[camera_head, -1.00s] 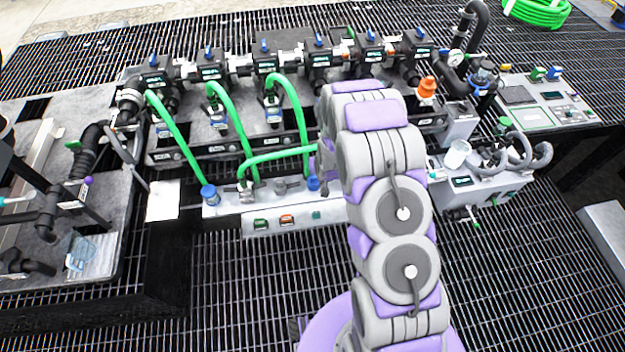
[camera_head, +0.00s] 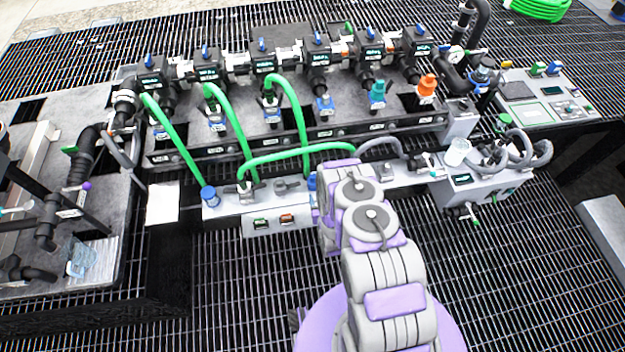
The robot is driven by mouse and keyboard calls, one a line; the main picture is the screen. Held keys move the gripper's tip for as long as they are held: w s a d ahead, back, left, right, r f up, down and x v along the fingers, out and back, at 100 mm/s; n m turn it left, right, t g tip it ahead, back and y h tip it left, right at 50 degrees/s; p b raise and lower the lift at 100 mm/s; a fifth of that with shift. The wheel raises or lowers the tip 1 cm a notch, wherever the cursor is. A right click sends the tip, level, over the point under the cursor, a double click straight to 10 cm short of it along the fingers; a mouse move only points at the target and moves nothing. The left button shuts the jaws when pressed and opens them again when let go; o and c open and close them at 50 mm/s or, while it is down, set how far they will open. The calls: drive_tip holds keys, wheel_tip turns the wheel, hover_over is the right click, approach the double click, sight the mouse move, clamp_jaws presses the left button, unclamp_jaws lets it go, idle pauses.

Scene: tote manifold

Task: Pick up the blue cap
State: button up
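A blue cap (camera_head: 209,196) sits upright on the left end of the light grey manifold block (camera_head: 226,212). A second blue cap (camera_head: 312,182) shows in part farther right on the block, at the left edge of my arm, which hides some of it. My arm rises from the bottom centre and bends over the block's front. My gripper cannot be made out; the arm links seem to hide it. I cannot tell what it touches or holds.
Green hoses (camera_head: 298,158) arch from the rear valve row down to the block and run across it. An orange cap (camera_head: 427,86) and a teal fitting (camera_head: 377,92) stand behind right. A grey box (camera_head: 462,190) with hoses is at right. Open grating (camera_head: 245,290) lies in front.

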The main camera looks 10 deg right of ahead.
sight(313, 177)
drive_tip(key=shift+t, duration=0.3)
drive_tip(key=b+x, duration=0.1)
drive_tip(key=x, duration=0.4)
drive_tip(key=f+b+x, duration=0.1)
drive_tip(key=b+x, duration=0.1)
drive_tip(key=x, duration=0.3)
drive_tip(key=shift+s+f, duration=0.1)
drive_tip(key=shift+f, duration=0.1)
drive_tip(key=shift+r+b+x, duration=0.1)
drive_tip(key=shift+b+x, duration=0.55)
drive_tip(key=shift+x, duration=0.65)
drive_tip(key=shift+r+b+x, duration=0.15)
drive_tip(key=shift+b+x, duration=0.5)
drive_tip(key=shift+x, duration=0.65)
drive_tip(key=shift+w+a, duration=0.15)
drive_tip(key=shift+w, duration=0.4)
drive_tip(key=c, duration=1.1)
drive_tip(key=shift+c, duration=0.2)
